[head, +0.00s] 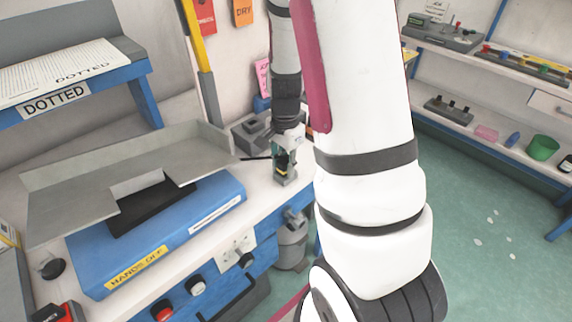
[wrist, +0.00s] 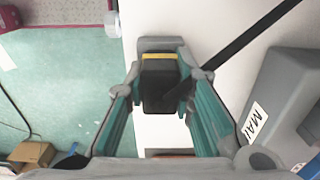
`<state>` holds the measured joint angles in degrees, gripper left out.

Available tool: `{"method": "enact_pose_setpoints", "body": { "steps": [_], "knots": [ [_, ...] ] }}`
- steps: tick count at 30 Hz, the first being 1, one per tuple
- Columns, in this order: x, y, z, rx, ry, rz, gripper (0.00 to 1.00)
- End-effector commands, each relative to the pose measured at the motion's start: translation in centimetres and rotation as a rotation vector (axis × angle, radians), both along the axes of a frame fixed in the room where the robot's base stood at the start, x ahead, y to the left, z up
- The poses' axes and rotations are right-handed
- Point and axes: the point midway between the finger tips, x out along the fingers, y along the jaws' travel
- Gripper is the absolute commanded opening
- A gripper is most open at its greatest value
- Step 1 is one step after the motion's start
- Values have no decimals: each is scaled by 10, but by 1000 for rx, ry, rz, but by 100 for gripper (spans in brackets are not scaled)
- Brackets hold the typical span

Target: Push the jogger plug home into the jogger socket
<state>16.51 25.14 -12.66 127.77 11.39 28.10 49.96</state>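The jogger plug (wrist: 160,88) is a black block with a yellow band near its far end. It sits between the teal fingers of my gripper (wrist: 160,76), which close in against both its sides. A grey block, apparently the jogger socket (wrist: 160,43), shows just past the yellow band. The plug's far end meets or overlaps it, and I cannot tell how deep it sits. In the head view my gripper (head: 283,160) points down over the small grey socket block (head: 286,179) near the bench's front edge. The plug is mostly hidden there by the fingers.
A black cable (wrist: 245,50) runs from the plug toward the upper right in the wrist view. A grey labelled housing (wrist: 275,100) stands close on the right. A blue machine with a grey tray (head: 130,160) fills the bench left of my gripper. Open floor (head: 470,200) lies to the right.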

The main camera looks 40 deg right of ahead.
Motion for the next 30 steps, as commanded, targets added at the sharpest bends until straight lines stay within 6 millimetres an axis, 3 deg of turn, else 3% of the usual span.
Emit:
{"method": "enact_pose_setpoints", "body": {
  "steps": [30],
  "knots": [
    [0,0,23,0,0,0,0]
  ]
}}
